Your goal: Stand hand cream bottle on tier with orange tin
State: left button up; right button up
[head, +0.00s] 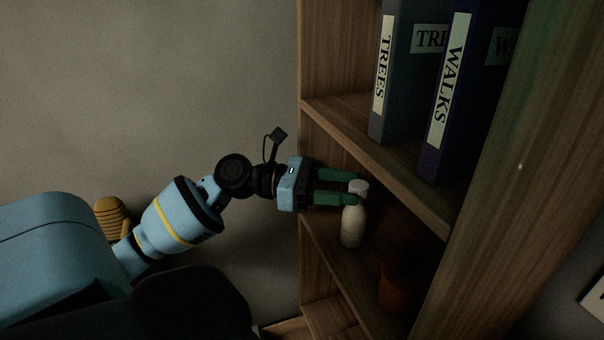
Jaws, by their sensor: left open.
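The hand cream bottle (352,222), white with a white cap, stands upright on a shelf tier (343,262) of the wooden bookcase. The orange tin (397,283) stands on the same tier, to the right of the bottle and lower in the picture, in shadow. My left gripper (358,187) is open, its green fingers reaching in from the left at the height of the bottle's cap. The fingertips overlap the cap in this view; I cannot tell if they touch it. My right gripper is not in view.
The tier above (387,160) holds a grey TREES binder (403,75) and a blue WALKS binder (450,95), close over the gripper. The bookcase's side panel (510,150) bounds the right. A yellow striped object (110,217) is at the left by the wall.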

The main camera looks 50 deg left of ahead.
pick_arm(q)
jog(key=v, duration=0.9)
jog(key=shift+a, duration=0.2)
jog(key=shift+s, duration=0.15)
